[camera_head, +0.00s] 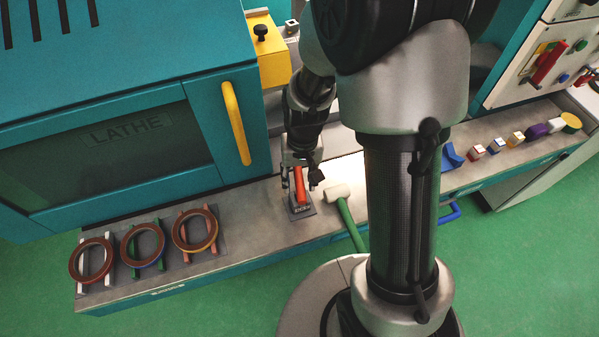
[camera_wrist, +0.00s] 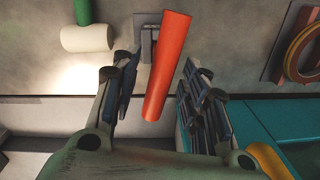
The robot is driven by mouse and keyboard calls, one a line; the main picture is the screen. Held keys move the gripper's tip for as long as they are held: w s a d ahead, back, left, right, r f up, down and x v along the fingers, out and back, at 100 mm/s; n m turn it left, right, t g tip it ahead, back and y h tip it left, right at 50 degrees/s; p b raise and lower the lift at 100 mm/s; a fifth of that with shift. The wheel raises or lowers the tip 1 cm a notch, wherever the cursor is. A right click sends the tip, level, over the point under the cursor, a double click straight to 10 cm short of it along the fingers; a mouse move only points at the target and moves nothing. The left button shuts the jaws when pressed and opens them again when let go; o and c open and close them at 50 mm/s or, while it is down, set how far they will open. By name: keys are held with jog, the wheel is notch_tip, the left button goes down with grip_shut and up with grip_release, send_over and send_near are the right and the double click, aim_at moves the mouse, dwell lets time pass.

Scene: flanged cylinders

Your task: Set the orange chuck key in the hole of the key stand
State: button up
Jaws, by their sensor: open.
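The orange chuck key (camera_head: 299,184) shows in the head view as a short orange bar at the key stand. In the wrist view the chuck key (camera_wrist: 168,65) is a long orange bar, slightly slanted. The grey key stand (camera_head: 302,211) is on the bench; its plate (camera_wrist: 143,20) shows partly behind the key in the wrist view. The hole is hidden, so I cannot tell whether the key sits in it. My gripper (camera_head: 303,178) is open around the key. In the wrist view my gripper (camera_wrist: 160,82) has a gap on each side of the key.
A white-headed mallet (camera_head: 338,192) with a green handle lies right of the stand. Several brown rings (camera_head: 143,225) rest on racks at the left. The lathe (camera_head: 120,130) with its yellow handle (camera_head: 236,122) stands behind. Small coloured parts line the bench at right.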

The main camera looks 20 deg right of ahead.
notch_tip(320, 180, up, 12)
jog(key=shift+d, duration=0.25)
dwell(0.4)
jog(key=s+r+n+t, duration=0.2)
jog(key=s+r+t, duration=0.2)
jog(key=s+r, duration=0.7)
jog(key=s, duration=0.4)
jog(key=shift+s+a+r+t+h, duration=0.2)
jog(key=shift+a+r+t+h, duration=0.05)
jog(key=shift+r+t+h, duration=0.05)
